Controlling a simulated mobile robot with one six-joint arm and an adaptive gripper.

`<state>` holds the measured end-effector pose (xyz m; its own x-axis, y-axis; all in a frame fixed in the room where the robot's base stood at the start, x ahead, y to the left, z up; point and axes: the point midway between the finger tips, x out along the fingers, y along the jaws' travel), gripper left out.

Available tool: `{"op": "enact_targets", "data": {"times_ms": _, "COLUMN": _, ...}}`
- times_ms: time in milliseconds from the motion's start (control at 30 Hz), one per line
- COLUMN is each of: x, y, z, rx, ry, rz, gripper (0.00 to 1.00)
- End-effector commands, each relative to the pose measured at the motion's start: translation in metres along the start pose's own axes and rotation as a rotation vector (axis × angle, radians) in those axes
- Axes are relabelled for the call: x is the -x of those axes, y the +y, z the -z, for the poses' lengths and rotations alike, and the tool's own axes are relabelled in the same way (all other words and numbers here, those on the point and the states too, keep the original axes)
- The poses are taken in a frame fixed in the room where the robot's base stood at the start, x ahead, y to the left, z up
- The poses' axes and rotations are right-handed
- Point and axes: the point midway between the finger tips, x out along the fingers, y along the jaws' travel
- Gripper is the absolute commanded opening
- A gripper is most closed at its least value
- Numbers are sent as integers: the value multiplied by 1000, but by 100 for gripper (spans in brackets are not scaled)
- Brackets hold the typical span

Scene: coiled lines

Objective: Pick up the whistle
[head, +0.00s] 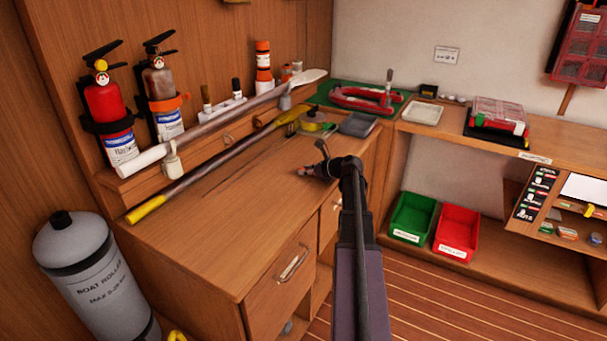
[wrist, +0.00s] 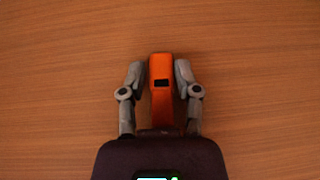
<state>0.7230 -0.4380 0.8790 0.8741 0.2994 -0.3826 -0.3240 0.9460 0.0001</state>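The whistle (wrist: 161,75) is a small orange piece with a dark slot near its top. In the wrist view it stands out between the two grey fingers of my gripper (wrist: 160,72), close in on both sides of it. The fingers look closed on its sides. Its lower end runs down toward the dark palm, which partly hides it. Wood fills the background. In the head view my gripper (head: 322,170) is over the right end of the wooden bench top (head: 215,225); the whistle cannot be made out there.
A paddle (head: 215,125) and a yellow-ended pole (head: 220,160) lie along the back of the bench. A yellow-and-dark round item (head: 313,122) and a grey tray (head: 358,124) are behind my gripper. Fire extinguishers (head: 108,110) stand at left. The bench's front left is clear.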

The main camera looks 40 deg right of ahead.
Motion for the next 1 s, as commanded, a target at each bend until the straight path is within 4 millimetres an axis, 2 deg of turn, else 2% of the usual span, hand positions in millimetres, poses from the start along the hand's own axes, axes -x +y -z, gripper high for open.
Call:
{"op": "enact_targets", "data": {"times_ms": 33, "x": 0, "y": 0, "z": 0, "rx": 0, "ry": 0, "rz": 0, "gripper": 12}}
{"op": "enact_targets", "data": {"times_ms": 67, "x": 0, "y": 0, "z": 0, "rx": 0, "ry": 0, "rz": 0, "gripper": 6}}
{"op": "enact_targets", "data": {"times_ms": 567, "x": 1, "y": 0, "z": -2, "rx": 0, "ry": 0, "rz": 1, "gripper": 5}}
{"op": "enact_targets", "data": {"times_ms": 1000, "x": 12, "y": -1, "z": -27, "rx": -1, "ry": 0, "rz": 1, "gripper": 5}}
